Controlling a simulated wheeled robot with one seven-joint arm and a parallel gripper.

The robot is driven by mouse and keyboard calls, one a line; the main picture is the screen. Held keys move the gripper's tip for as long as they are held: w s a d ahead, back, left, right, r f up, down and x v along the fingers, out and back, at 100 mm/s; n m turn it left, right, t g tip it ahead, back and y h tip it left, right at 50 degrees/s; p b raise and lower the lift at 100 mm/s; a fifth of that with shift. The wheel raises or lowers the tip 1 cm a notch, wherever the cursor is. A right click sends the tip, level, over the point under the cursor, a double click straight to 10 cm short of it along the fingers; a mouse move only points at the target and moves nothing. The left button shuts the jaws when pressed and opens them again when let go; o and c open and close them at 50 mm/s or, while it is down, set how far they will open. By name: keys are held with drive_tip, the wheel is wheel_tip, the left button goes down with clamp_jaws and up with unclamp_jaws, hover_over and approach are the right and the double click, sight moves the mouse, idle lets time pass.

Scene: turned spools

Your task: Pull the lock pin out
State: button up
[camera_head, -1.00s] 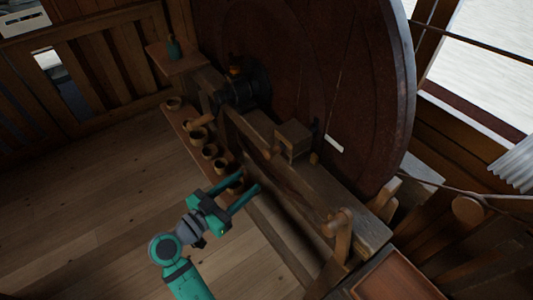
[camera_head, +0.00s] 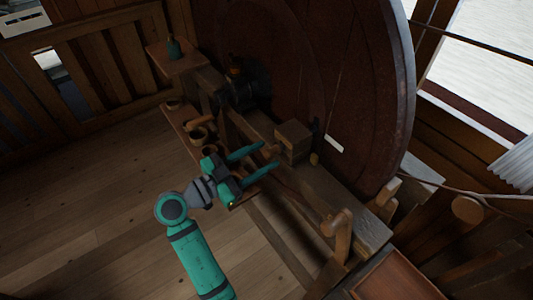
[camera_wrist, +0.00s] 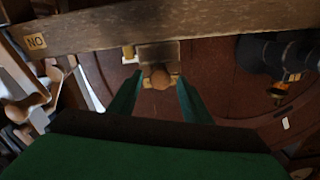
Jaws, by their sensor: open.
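A round wooden knob (camera_wrist: 160,77), which looks like the head of the lock pin, shows in the wrist view between my fingertips, in front of a wooden block (camera_wrist: 158,53). In the head view the knob (camera_head: 275,148) is small and partly hidden by my fingers. My gripper (camera_head: 269,157) is open, with its two green fingers reaching toward the knob from the left. In the wrist view my gripper (camera_wrist: 159,84) has one finger on each side of the knob. I cannot tell whether either finger touches it.
A large dark red wheel (camera_head: 340,80) stands behind the wooden beam (camera_head: 355,222). A wooden handle (camera_head: 342,232) rises at the beam's near end. The plank floor (camera_head: 90,220) at the left is clear.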

drive_tip(key=shift+x, duration=1.15)
drive_tip(key=shift+a, duration=0.15)
drive_tip(key=shift+a, duration=0.1)
drive_tip(key=c, duration=0.3)
drive_tip(key=shift+s+d, duration=0.1)
drive_tip(key=shift+d, duration=0.15)
clamp_jaws()
